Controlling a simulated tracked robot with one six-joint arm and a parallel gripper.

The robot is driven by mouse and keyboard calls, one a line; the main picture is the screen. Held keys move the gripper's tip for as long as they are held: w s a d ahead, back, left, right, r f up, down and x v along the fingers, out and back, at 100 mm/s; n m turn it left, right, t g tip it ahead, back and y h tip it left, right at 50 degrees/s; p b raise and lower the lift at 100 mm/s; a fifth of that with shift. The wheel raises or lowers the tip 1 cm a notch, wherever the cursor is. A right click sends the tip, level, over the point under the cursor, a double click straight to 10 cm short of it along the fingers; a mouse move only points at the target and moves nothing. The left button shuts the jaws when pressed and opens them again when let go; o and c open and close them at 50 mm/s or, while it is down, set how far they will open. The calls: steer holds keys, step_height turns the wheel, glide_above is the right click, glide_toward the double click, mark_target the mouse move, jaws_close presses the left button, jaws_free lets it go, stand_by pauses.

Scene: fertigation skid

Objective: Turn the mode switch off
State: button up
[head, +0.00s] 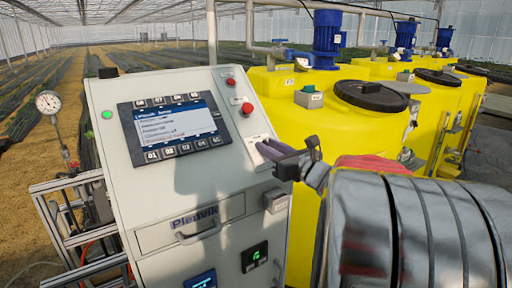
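The grey control cabinet (165,188) stands left of centre, with its sloped front towards me. My gripper (264,149) is at the right side of this front, its dark fingers pointing left towards a pale label plate (254,139). The fingers look close together, but I cannot tell whether they are open, shut or touching anything. I cannot make out the mode switch for certain; it may be hidden behind the fingers. Two red buttons (247,108) sit above the gripper on the panel.
A display with keys (174,130) fills the panel's upper left, beside a green lamp (107,115). Below are a drawer handle (198,231) and a black module with a green light (255,257). Yellow tanks (345,115) stand close behind on the right. A gauge (48,102) stands left.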

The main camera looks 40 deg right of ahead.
steer(key=shift+w, duration=0.15)
jaws_close()
steer(key=shift+d+n, duration=0.1)
steer(key=shift+n, duration=0.2)
stand_by(0.3)
steer(key=n+y, duration=0.4)
steer(key=n, duration=0.1)
steer(key=shift+d+g+y, duration=0.25)
steer(key=shift+g+y, duration=0.05)
steer(key=shift+g, duration=0.1)
steer(key=n+g+y, duration=0.1)
steer(key=n+y, duration=0.1)
steer(key=n, duration=0.1)
steer(key=n+g+y, duration=0.2)
steer(key=n, duration=0.1)
steer(key=shift+w+d, duration=0.1)
steer(key=shift+d, duration=0.05)
steer(key=shift+n, duration=0.3)
jaws_free()
steer(key=shift+r, duration=0.1)
